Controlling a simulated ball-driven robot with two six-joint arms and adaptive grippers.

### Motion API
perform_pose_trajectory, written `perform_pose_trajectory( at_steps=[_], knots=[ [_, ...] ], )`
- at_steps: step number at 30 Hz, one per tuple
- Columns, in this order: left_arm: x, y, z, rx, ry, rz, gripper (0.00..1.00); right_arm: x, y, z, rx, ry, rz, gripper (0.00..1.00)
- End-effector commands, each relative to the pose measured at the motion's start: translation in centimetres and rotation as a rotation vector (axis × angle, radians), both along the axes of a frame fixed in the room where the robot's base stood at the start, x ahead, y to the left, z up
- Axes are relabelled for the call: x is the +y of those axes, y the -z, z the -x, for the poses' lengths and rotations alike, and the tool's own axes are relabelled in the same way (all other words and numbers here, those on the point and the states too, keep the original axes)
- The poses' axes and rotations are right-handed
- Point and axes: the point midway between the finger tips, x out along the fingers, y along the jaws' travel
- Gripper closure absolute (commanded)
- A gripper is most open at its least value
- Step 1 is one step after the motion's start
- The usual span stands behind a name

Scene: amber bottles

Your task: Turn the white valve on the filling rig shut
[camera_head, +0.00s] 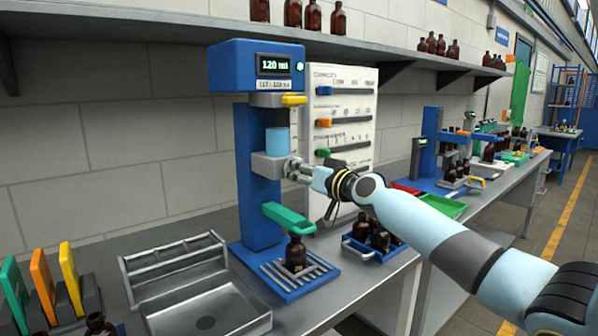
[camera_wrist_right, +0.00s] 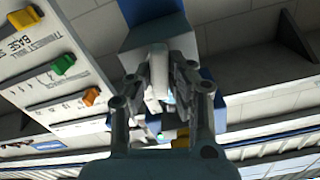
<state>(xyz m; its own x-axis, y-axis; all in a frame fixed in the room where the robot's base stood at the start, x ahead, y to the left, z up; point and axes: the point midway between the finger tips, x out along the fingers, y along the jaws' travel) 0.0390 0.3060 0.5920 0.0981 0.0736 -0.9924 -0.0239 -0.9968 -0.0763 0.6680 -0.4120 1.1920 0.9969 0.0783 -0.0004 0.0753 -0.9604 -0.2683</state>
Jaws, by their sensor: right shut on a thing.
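The blue filling rig (camera_head: 258,190) stands on the bench with a lit display reading 120 ml. A light blue cylinder (camera_head: 277,140) sits above its grey block (camera_head: 266,166). My right gripper (camera_head: 294,167) is at the front of this block. In the right wrist view, my right gripper (camera_wrist_right: 160,72) is shut on the white valve (camera_wrist_right: 159,78), with a finger on each side. In the head view the fingers largely hide the valve, so its angle is unclear. A brown bottle (camera_head: 296,253) stands upright on the rig's slatted base. My left gripper is not in view.
A yellow lever (camera_head: 294,99) is above and a green lever (camera_head: 288,217) below my right gripper. A panel with coloured sliders (camera_head: 343,110) stands behind. A blue crate of bottles (camera_head: 372,255) is at right, a metal tray (camera_head: 205,310) at left.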

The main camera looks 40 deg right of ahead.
Motion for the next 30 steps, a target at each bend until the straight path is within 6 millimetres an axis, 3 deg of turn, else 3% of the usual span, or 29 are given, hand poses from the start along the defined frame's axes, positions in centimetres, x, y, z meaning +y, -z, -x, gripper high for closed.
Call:
perform_pose_trajectory(
  at_steps=[30],
  knots=[
    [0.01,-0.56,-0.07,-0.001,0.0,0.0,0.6,-0.17,-0.02,-0.03,0.07,0.001,-0.915,1.0]
  ],
)
